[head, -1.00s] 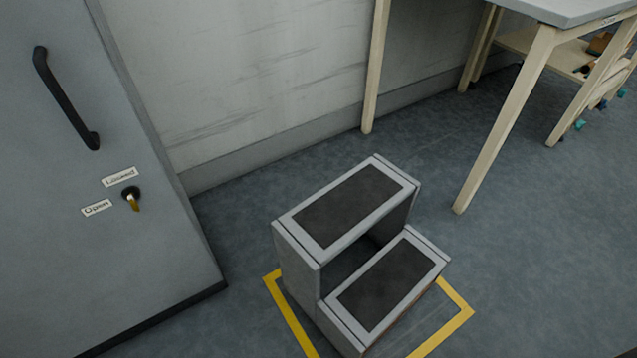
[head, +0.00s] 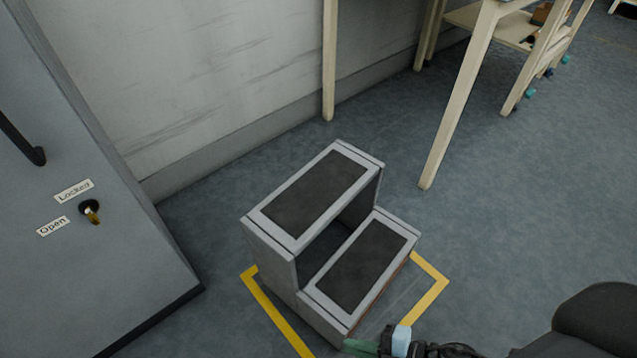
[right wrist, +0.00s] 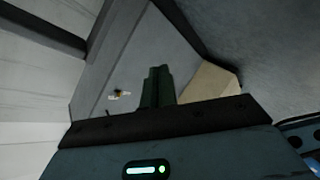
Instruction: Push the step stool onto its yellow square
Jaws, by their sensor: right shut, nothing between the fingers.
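The step stool (head: 284,249) is grey with two dark treads and stands upright in the head view. The yellow square (head: 277,312) is a taped outline on the floor. Its left side and right corner show; the stool hides its far side and seems to stand over it, with bare floor inside the right corner. My right gripper (head: 362,346) is at the bottom edge, beside the stool's lower near end. Whether it touches the stool I cannot tell. Its shut, empty fingers (right wrist: 158,86) show in the right wrist view. My left gripper is not in view.
A grey cabinet (head: 75,270) with a key in its lock stands at left. A wall (head: 215,75) runs behind the stool. A wooden-legged table (head: 458,95) stands at upper right. The floor (head: 530,190) to the right is clear.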

